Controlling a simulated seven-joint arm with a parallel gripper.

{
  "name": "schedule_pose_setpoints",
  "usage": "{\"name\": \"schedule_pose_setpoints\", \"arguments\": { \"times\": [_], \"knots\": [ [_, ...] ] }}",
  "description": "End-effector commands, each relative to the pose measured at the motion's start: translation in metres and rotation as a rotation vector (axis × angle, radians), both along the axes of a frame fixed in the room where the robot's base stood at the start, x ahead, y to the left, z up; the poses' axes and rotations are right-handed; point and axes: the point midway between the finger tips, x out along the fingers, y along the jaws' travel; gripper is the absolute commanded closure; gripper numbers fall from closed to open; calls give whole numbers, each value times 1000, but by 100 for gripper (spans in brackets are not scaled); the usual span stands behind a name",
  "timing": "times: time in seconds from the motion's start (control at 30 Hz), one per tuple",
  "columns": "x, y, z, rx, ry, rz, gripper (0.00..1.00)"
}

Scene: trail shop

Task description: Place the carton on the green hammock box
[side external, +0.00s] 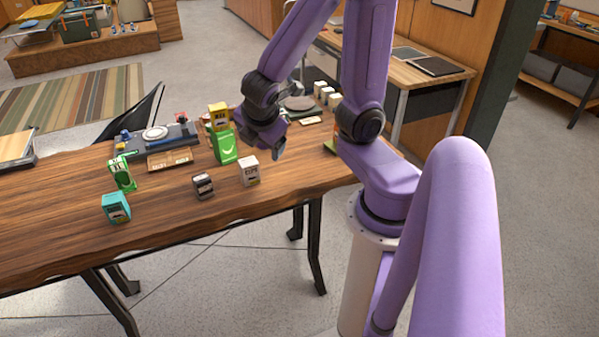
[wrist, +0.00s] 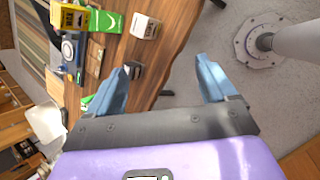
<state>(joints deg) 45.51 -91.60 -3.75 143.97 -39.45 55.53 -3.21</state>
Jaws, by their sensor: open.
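A green box (side external: 225,147) with a white curved mark, likely the hammock box, stands upright on the wooden table; it also shows at the top of the wrist view (wrist: 105,21). A white carton-like box (side external: 249,170) stands in front and to the right, also in the wrist view (wrist: 145,27). I cannot tell for sure which box is the carton. My gripper (side external: 277,153) is open and empty, to the right of these boxes, above the table; its fingers (wrist: 163,68) show apart.
A small dark box (side external: 203,186), a teal box (side external: 116,207) and a green-and-white item (side external: 122,175) stand on the table (side external: 60,235). A dark tray with a white disc (side external: 155,133) and a wooden sign (side external: 170,160) lie behind. The table's front edge is clear.

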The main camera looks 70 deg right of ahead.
Motion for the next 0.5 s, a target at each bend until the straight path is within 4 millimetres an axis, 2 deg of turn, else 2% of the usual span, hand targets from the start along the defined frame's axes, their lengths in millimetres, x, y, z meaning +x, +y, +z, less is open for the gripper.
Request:
{"name": "schedule_pose_setpoints", "arguments": {
  "times": [0.1, 0.3, 0.4, 0.5],
  "knots": [
    [-39, 33, 1, 194, 47, -76, 15],
    [-98, 77, 9, 442, 165, -178, 15],
    [-116, 89, 13, 508, 209, -208, 15],
    [-125, 94, 16, 540, 233, -224, 15]
  ]
}}
